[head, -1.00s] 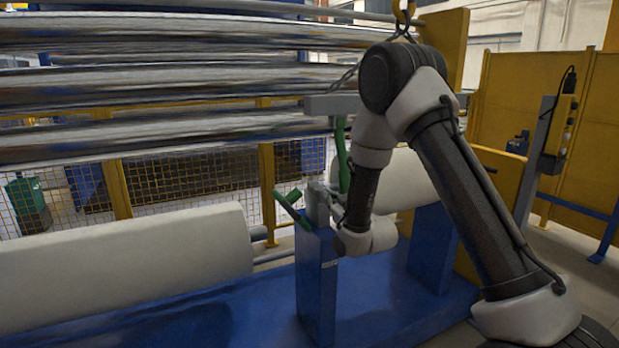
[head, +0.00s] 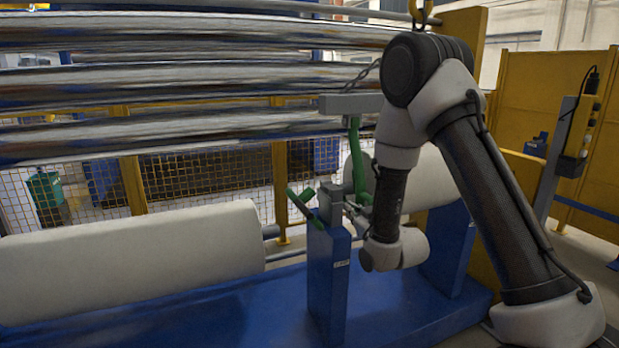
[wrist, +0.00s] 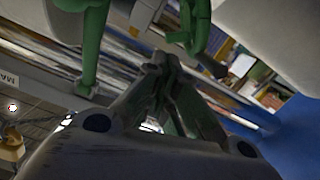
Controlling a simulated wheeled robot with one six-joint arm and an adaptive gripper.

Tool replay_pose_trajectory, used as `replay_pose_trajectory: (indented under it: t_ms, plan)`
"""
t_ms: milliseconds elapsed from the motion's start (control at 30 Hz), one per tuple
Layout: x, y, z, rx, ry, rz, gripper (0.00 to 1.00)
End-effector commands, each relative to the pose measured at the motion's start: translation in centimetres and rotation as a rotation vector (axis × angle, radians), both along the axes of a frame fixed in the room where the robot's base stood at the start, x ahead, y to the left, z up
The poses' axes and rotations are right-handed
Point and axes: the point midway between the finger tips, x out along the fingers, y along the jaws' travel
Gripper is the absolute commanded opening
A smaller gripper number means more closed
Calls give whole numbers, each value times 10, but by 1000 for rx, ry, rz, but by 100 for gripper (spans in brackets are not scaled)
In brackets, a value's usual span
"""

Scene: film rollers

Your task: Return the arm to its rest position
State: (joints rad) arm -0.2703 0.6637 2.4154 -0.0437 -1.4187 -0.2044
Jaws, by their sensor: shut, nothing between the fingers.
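My arm is raised in the head view, its elbow high and its forearm hanging down beside the blue post (head: 328,285). A grey clamp with a green handle (head: 303,205) sits on top of this post. My wrist end is just right of the post, with a narrow gap between them in the picture.
A white film roll (head: 130,260) lies left of the post, and another (head: 425,180) sits behind my forearm. Shiny rollers (head: 190,85) span the upper left. A yellow panel (head: 520,100) and a control box on a stand (head: 575,140) are at the right.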

Motion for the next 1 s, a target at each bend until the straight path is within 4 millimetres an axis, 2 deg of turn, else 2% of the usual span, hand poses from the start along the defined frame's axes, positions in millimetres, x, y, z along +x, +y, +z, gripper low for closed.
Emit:
replay_pose_trajectory:
  t_ms: [67,100,200,300,367,467,700,900,1000]
  plan:
    - [-6,-2,-33,-28,140,-5,0]
    - [-13,-5,-56,-49,238,-9,0]
    - [-44,-16,-111,-108,517,-29,0]
    - [-82,-32,-127,-156,757,-60,0]
    - [-107,-44,-124,-179,883,-86,0]
    - [-151,-67,-101,-203,1073,-138,0]
    - [-265,-118,-5,-204,1384,-262,0]
    - [-343,-145,70,-151,1445,-333,0]
    - [-368,-154,99,-110,1392,-357,0]
